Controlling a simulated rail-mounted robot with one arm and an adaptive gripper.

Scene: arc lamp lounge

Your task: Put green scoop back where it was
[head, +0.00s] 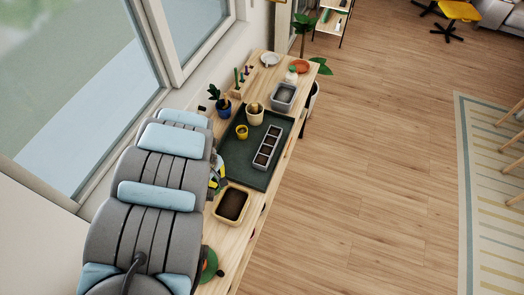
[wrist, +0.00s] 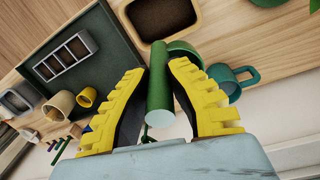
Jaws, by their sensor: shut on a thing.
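In the wrist view, my gripper (wrist: 158,90) has its yellow ribbed fingers on both sides of the green scoop (wrist: 159,95). It is shut on the scoop's cylinder-shaped handle. A rounded green part behind the handle's upper end looks like the scoop's bowl, partly hidden by the right finger. In the head view, my gripper (head: 217,175) shows as a bit of yellow beside my arm, above the near left part of the bench, and the scoop cannot be made out there.
A soil-filled tan tray (head: 246,206) lies near the gripper. Beyond it, a dark green tray (head: 235,161) bears a grey cell tray (head: 277,132) and pots. A tool rack (head: 236,95) and grey bin (head: 283,88) stand farther back. A teal mug (wrist: 224,77) shows in the wrist view.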

